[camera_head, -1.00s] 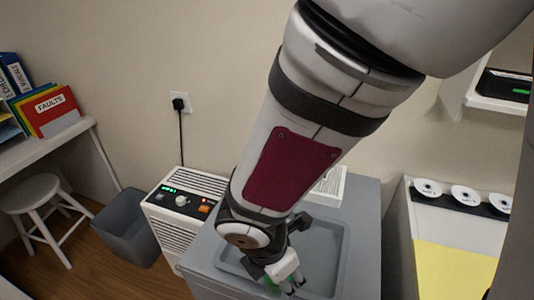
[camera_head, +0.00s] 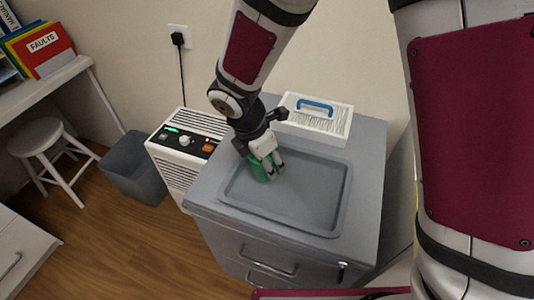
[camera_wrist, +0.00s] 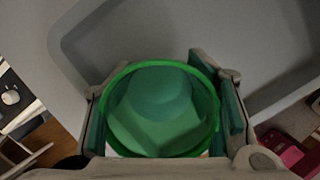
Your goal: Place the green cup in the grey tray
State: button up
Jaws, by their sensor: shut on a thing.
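The green cup (camera_head: 262,168) is between the fingers of my gripper (camera_head: 268,160), at the left part of the grey tray (camera_head: 322,225) in the head view. The tray is a shallow recessed rectangle with a raised rim on top of a grey cabinet. In the wrist view the cup (camera_wrist: 160,110) shows its round open rim, with a finger on each side, and my gripper (camera_wrist: 165,105) is shut on it. The tray (camera_wrist: 100,45) shows behind it. I cannot tell whether the cup's base touches the tray floor.
A white box (camera_head: 318,120) with a blue handle stands behind the tray on the cabinet top. A white heater-like unit (camera_head: 187,145) and a grey bin (camera_head: 133,170) stand to the left. The rest of the tray is empty.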

notch_tip(320, 180, down, 2)
jog(key=o, duration=1.4)
jog(key=shift+f, duration=0.1)
jog(key=shift+c, duration=0.2)
jog(key=p+v, duration=0.2)
jog(key=v, duration=1)
jog(key=shift+d+r, duration=0.1)
jog(key=shift+r, duration=0.15)
